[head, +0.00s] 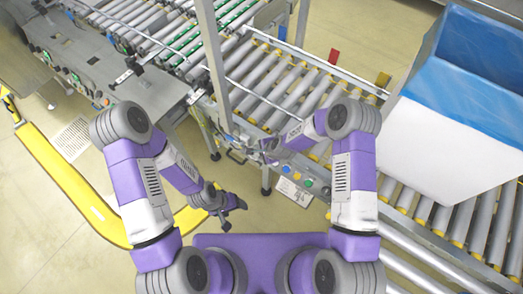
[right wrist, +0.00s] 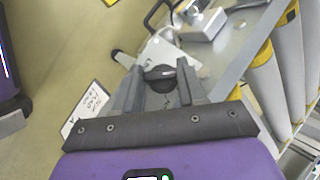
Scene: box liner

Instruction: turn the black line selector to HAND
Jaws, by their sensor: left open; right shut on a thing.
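The black selector (right wrist: 160,76) shows in the right wrist view as a dark round knob with a pale mark, in front of a pale plate (right wrist: 162,50). My right gripper (right wrist: 160,92) has its two fingers on either side of the knob and is shut on it. No HAND lettering is legible, so I cannot tell the selector's position. In the head view my right gripper (head: 268,150) is at the conveyor's near edge and the knob is hidden there. My left gripper (head: 226,205) is open and empty, low over the floor.
A white tag with printed text (right wrist: 88,108) is beside the right gripper. A blue-lined box (head: 440,130) stands at right. A yellow rail (head: 65,180) curves over the floor at left.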

